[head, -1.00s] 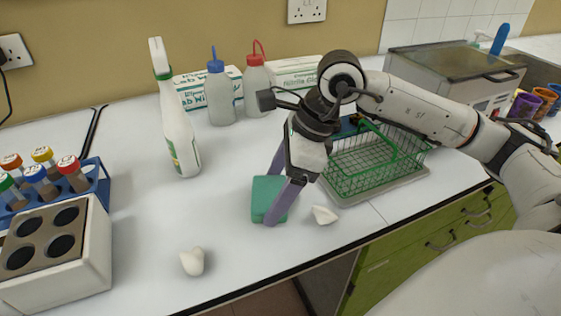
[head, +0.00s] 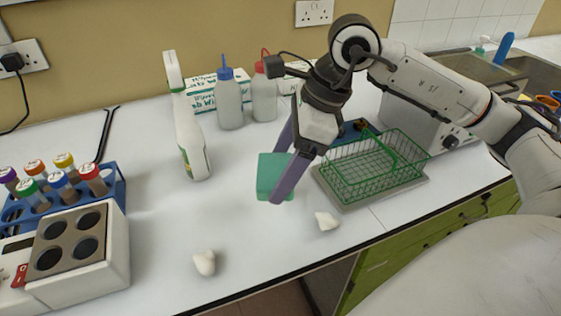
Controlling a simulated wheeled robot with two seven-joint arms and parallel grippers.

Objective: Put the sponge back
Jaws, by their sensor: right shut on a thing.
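A green sponge (head: 269,178) is held between the fingers of my right gripper (head: 277,178) in the head view. The gripper is shut on it, and the sponge appears raised above the white bench, left of the green wire basket (head: 345,190). One finger covers part of the sponge's right side. The basket sits on a pale tray and looks mostly empty, with its handle folded over it. My left gripper is not in view.
White crumpled pieces (head: 204,262) and (head: 326,221) lie near the front. A spray bottle (head: 189,135), wash bottles (head: 229,103) and wipe boxes stand behind. A tube rack (head: 112,190) and a white heating block (head: 100,268) are at left. The middle left bench is clear.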

